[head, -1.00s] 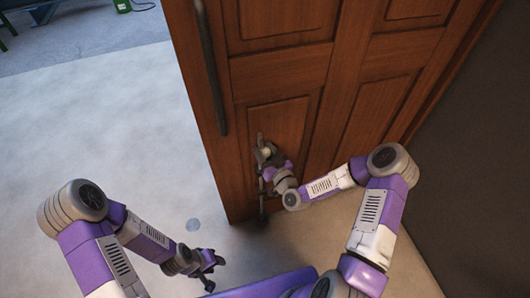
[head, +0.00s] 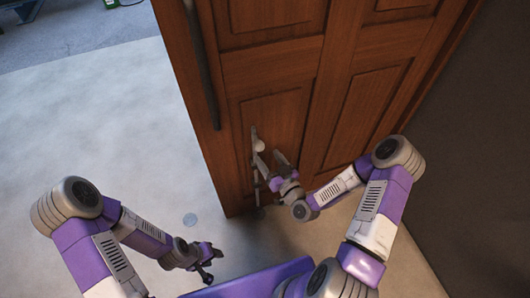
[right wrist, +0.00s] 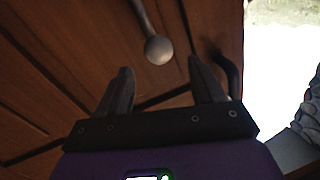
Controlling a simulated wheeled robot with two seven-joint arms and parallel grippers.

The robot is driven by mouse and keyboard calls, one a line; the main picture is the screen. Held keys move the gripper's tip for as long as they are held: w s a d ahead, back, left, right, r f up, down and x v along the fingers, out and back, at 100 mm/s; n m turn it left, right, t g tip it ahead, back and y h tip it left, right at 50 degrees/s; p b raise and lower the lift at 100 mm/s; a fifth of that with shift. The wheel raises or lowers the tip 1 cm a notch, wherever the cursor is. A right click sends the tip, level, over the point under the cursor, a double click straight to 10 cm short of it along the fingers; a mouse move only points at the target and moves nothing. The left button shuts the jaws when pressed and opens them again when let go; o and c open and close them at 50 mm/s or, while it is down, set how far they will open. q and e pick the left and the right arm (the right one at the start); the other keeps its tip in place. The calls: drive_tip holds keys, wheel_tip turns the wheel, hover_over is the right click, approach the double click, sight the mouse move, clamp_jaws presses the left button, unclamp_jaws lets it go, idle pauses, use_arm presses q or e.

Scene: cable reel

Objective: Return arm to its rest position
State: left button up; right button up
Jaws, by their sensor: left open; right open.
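My right gripper (head: 269,166) is open in front of the lower door panel, with its arm bent out to the right. In the right wrist view its two dark fingers (right wrist: 163,82) are apart with nothing between them. A grey lever handle with a round knob (right wrist: 158,50) lies just beyond the fingertips; it also shows on the door in the head view (head: 257,143). My left gripper (head: 213,265) is open and empty, low over the floor at the lower middle.
The brown panelled wooden door (head: 265,65) stands close in front of my right arm. A long dark bar handle (head: 203,70) runs along its left edge. A dark wall (head: 470,150) is at right. Pale floor (head: 90,120) at left is clear.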

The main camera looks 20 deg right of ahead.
idle(0.5)
drive_tip(key=s+a+f+g+y, duration=0.1)
drive_tip(key=s+a+f+g, duration=0.25)
drive_tip(key=f, duration=0.25)
drive_tip(key=s+a+f+g+y, duration=0.1)
drive_tip(key=s+a+f+g, duration=0.25)
drive_tip(key=f+g, duration=0.2)
drive_tip(key=s+f+m+g+h, duration=0.1)
drive_tip(key=s+f+g, duration=0.2)
drive_tip(key=s, duration=0.4)
drive_tip(key=s+f+m+g, duration=0.2)
drive_tip(key=s+f+g, duration=0.1)
drive_tip(key=s+g, duration=0.2)
drive_tip(key=shift+s+a+h, duration=0.35)
drive_tip(key=shift+s+h, duration=0.05)
drive_tip(key=shift+s, duration=0.5)
